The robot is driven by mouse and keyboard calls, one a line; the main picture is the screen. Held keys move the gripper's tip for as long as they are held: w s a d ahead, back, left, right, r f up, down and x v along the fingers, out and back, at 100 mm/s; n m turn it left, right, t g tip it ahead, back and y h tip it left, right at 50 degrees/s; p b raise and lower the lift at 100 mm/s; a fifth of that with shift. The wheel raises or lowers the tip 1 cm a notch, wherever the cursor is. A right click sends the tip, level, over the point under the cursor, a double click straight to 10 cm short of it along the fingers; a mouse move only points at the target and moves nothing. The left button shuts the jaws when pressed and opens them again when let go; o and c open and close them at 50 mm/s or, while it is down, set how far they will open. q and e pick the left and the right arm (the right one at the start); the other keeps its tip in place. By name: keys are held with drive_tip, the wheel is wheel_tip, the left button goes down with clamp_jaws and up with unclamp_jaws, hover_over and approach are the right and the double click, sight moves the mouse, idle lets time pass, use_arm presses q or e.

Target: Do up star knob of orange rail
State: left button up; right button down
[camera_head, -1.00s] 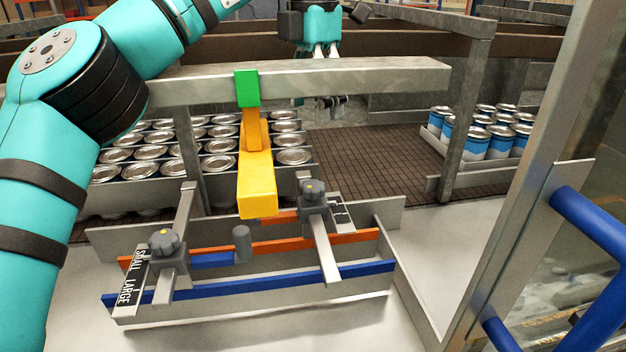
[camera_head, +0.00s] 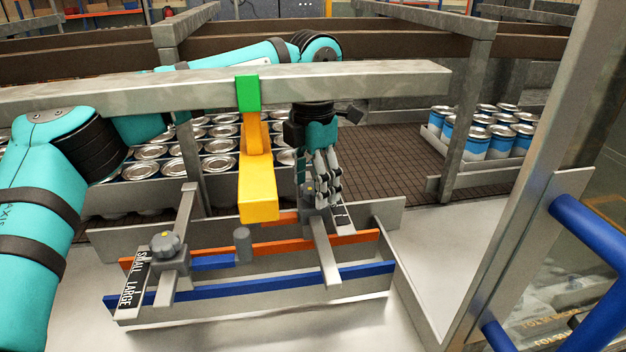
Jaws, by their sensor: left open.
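The orange rail (camera_head: 350,239) runs across the grey fixture, above and behind a blue rail (camera_head: 340,273). One grey star knob (camera_head: 165,244) stands on the left clamp bracket, next to a SMALL/LARGE label (camera_head: 131,285). The second star knob stands on the right clamp bracket (camera_head: 325,256) and is now mostly hidden by my left gripper. My left gripper (camera_head: 322,197) points down at this right knob, with its fingers open around or just in front of it; I cannot tell if they touch it. My right gripper is not in view.
A grey beam (camera_head: 380,78) crosses above the fixture, with a green and yellow block (camera_head: 258,190) hanging from it close left of my gripper. Silver cans (camera_head: 220,147) stand behind, blue cans (camera_head: 472,143) at right. A metal post with blue tubing (camera_head: 590,235) stands at far right.

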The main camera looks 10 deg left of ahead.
use_arm(q)
drive_tip(key=c, duration=1.2)
